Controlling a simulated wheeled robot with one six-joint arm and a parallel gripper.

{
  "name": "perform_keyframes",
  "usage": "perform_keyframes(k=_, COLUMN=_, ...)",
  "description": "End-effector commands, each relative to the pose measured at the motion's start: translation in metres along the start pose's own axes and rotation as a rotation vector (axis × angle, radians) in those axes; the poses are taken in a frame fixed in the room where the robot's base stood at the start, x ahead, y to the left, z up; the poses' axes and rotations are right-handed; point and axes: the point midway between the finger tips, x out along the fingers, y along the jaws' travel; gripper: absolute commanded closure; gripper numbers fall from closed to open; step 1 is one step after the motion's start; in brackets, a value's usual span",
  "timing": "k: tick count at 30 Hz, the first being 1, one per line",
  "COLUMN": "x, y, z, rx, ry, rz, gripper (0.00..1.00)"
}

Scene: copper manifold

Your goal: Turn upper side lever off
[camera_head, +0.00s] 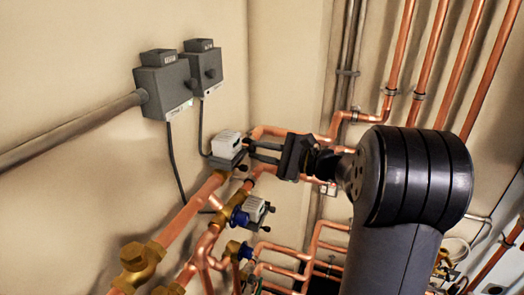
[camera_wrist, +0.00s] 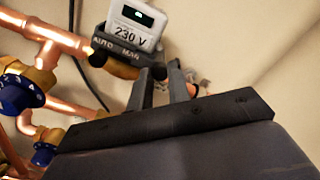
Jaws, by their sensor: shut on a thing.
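The upper valve actuator (camera_head: 227,144) is a white box on a dark base, on a copper pipe left of my gripper. In the wrist view, the actuator (camera_wrist: 135,25) reads "230 V", with "AUTO" and "MAN" on its dark base. The upper side lever (camera_wrist: 159,72) shows as a small dark piece at the right end of that base, between my fingers. My gripper (camera_head: 250,151) reaches in from the right; its fingertips (camera_wrist: 160,76) are shut on the lever. The lever is mostly hidden, so its exact angle is unclear.
A second white actuator (camera_head: 253,209) sits lower, by a blue valve part (camera_head: 239,217). Two grey boxes (camera_head: 165,85) are on the wall at upper left, with black cables hanging down. Copper pipes (camera_head: 325,140) run close behind and below my gripper.

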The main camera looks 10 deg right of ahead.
Motion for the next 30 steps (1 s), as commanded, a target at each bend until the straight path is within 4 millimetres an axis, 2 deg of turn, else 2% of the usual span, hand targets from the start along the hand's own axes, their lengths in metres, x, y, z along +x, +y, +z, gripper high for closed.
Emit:
perform_keyframes(k=4, x=0.0, y=0.001, z=-0.001, rx=0.003, ry=0.002, rz=0.002, gripper=1.0)
perform_keyframes(k=5, x=0.0, y=0.001, z=-0.001, rx=0.003, ry=0.002, rz=0.002, gripper=0.8)
perform_keyframes(k=12, x=0.0, y=0.001, z=-0.001, rx=0.001, ry=0.001, rz=0.001, gripper=0.6)
perform_keyframes(k=22, x=-0.006, y=0.0, z=-0.001, rx=-0.001, ry=0.002, rz=-0.001, gripper=0.6)
perform_keyframes(k=26, x=-0.025, y=0.0, z=-0.002, rx=0.0, ry=0.004, rz=-0.004, gripper=0.6)
perform_keyframes(k=30, x=-0.053, y=0.001, z=-0.003, rx=-0.002, ry=0.005, rz=-0.004, gripper=0.6)
